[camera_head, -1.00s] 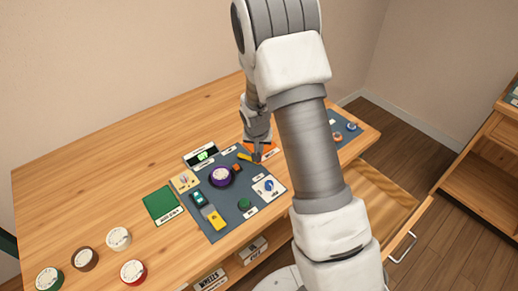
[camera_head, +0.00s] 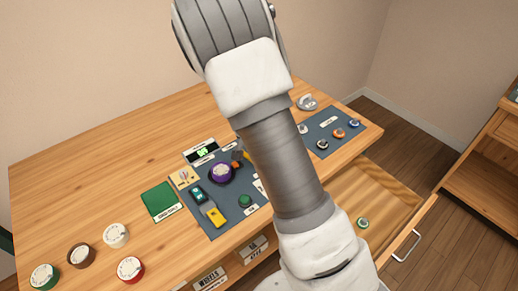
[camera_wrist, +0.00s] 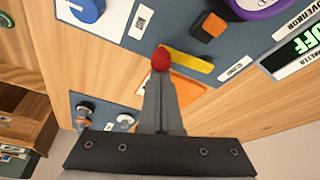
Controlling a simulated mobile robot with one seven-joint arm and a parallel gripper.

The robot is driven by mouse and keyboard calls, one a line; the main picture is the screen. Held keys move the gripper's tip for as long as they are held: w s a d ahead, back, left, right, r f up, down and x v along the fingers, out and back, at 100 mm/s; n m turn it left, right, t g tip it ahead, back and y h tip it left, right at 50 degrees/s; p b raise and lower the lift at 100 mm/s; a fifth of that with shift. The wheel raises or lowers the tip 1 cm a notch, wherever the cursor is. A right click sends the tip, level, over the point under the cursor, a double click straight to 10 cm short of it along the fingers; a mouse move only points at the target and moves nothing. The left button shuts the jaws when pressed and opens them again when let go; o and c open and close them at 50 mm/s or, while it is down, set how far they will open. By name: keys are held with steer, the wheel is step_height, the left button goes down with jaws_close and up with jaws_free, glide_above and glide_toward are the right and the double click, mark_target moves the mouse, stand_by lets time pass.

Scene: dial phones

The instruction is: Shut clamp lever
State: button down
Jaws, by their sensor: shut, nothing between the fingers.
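The clamp appears to be the yellow bar (camera_wrist: 190,59) on the blue-grey panel, beside a small white label (camera_wrist: 238,69). A red knob (camera_wrist: 160,59) shows at the bar's end; I cannot tell whether it is fixed to it. My gripper (camera_wrist: 160,78) is shut and empty, its fingertips at the red knob in the wrist view. I cannot tell whether they touch it. An orange plate (camera_wrist: 186,88) lies partly behind the fingers. In the head view my arm hides the gripper and most of the clamp.
The panel (camera_head: 222,222) also carries a purple dial (camera_head: 221,173), a green button (camera_head: 245,201) and a yellow switch (camera_head: 214,216). Several round dials (camera_head: 130,269) stand at the table's front left. An open drawer (camera_head: 385,205) juts out at the right.

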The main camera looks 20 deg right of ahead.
steer(key=m, duration=0.1)
steer(key=s+a+m+p, duration=0.1)
steer(key=shift+a+r+m+g+h, duration=0.1)
steer(key=shift+a+m+g+h, duration=0.05)
steer(key=shift+m+g+h, duration=0.2)
steer(key=shift+s+a+m+g, duration=0.15)
steer(key=shift+a+m+g, duration=0.2)
steer(key=shift+m, duration=0.6)
steer(key=shift+w+d, duration=0.3)
steer(key=shift+w, duration=0.45)
steer(key=shift+d, duration=0.1)
